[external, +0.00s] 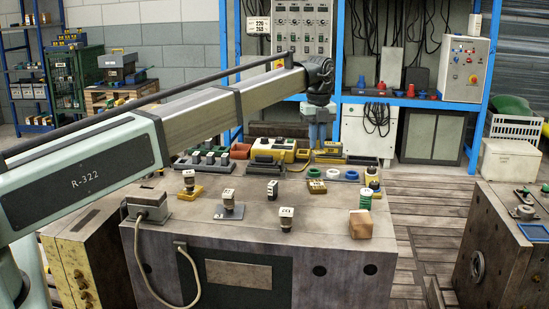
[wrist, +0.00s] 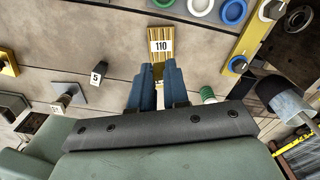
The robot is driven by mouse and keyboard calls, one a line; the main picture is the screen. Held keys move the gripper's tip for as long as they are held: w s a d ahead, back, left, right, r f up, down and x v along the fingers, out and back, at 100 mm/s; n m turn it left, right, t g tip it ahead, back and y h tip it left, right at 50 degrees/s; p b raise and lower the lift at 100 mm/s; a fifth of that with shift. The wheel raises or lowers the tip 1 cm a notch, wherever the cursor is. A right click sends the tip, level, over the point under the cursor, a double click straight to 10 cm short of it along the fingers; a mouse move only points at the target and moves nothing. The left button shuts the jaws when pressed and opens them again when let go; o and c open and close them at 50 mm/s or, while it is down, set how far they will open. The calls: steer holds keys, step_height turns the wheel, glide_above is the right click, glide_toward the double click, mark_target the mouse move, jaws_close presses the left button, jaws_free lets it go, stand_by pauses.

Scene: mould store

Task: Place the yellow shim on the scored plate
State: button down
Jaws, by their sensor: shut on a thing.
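The scored plate (external: 316,187) is a ribbed brass-yellow piece on the bench top, with a white tag near it. In the wrist view it shows as a grooved plate (wrist: 175,38), with the tag reading 110 over it, just beyond my fingertips. My gripper (external: 318,140) has blue fingers and hangs above and behind the plate in the external view. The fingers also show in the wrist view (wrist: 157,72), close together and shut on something. A narrow yellowish sliver shows between them, apparently the yellow shim; most of it is hidden by the fingers.
Coloured rings (wrist: 200,6) lie beyond the plate. A green-banded post (external: 365,194) beside a wooden block (external: 361,224) stands to the right. A tag marked 5 (wrist: 97,73) and a grey plate with a post (external: 229,211) are to the left. The front middle is mostly clear.

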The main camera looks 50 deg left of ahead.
mark_target(315, 182)
steer(key=shift+f, duration=5)
steer(key=shift+f, duration=0.1)
steer(key=c, duration=1.1)
jaws_free()
step_height(315, 182, up, 12)
steer(key=shift+r, duration=0.15)
